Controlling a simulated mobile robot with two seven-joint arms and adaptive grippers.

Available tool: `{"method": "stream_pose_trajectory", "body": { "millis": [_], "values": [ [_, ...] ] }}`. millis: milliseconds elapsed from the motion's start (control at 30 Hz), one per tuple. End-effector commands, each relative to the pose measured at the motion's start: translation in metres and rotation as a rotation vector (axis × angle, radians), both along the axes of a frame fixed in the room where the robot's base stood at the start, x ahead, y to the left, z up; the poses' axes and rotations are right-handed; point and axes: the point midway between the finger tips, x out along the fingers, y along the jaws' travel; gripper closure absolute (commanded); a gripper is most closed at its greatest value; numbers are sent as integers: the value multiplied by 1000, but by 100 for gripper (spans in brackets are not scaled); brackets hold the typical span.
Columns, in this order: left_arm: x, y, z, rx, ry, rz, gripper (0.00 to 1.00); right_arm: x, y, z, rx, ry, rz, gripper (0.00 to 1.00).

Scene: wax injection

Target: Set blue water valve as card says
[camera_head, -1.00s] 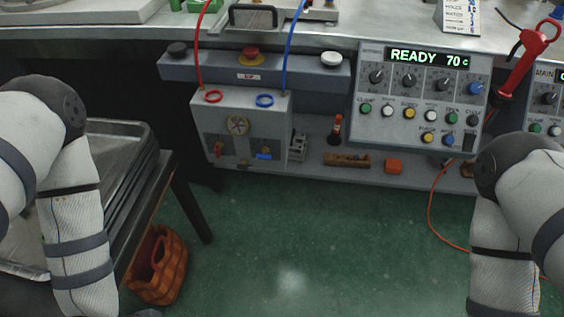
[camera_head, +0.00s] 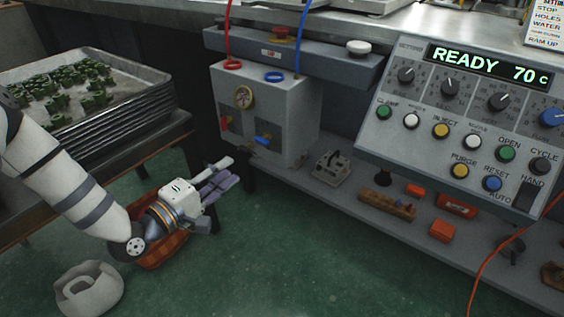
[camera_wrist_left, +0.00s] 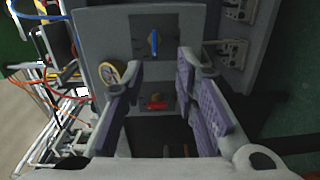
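The blue water valve handle (camera_head: 263,140) is on the front of a grey box (camera_head: 292,120). It lies roughly level across the panel. The left wrist view shows it as an upright blue bar (camera_wrist_left: 154,42) beyond the fingertips. The red valve handle (camera_head: 225,124) is left of it, and a round gauge (camera_head: 244,97) is above. My left gripper (camera_head: 226,176) is below and in front of the box, apart from the valves. Its purple-padded fingers (camera_wrist_left: 160,68) are open and empty. My right gripper is out of view. The settings card (camera_head: 548,25) is cut off; its values are not visible.
Stacked trays with green parts (camera_head: 145,112) stand on a table at left. An orange basket (camera_head: 165,248) is beneath my left gripper. A control panel (camera_head: 465,118) reads READY 70 C. A low shelf (camera_head: 340,197) carries loose items. Red and blue hoses rise from the box.

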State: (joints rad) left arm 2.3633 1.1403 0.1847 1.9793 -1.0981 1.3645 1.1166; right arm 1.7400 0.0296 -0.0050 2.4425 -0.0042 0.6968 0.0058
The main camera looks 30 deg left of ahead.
Motion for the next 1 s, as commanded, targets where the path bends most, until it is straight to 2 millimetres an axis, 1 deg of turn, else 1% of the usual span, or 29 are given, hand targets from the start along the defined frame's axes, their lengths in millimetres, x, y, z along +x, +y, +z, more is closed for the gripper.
{"method": "stream_pose_trajectory", "body": {
  "millis": [67, 167, 267, 400, 500, 600, 700, 767, 1000],
  "values": [
    [2, 6, 2, -13, -27, 10, 72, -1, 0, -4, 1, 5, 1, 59],
    [10, 7, 5, -17, -39, 11, 72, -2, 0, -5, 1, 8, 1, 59],
    [30, 4, 5, -16, -40, 8, 72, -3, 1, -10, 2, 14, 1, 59],
    [68, 1, 3, -15, -37, 7, 72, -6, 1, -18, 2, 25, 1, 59],
    [91, -1, 3, -15, -35, 8, 72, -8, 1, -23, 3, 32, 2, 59],
    [108, -2, 3, -15, -33, 8, 72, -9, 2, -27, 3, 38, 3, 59],
    [118, -3, 4, -16, -34, 9, 72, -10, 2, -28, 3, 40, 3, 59],
    [121, -3, 4, -16, -33, 9, 72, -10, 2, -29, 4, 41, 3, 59],
    [122, -3, 6, -17, -34, 10, 72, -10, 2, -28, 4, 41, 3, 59]
  ]
}}
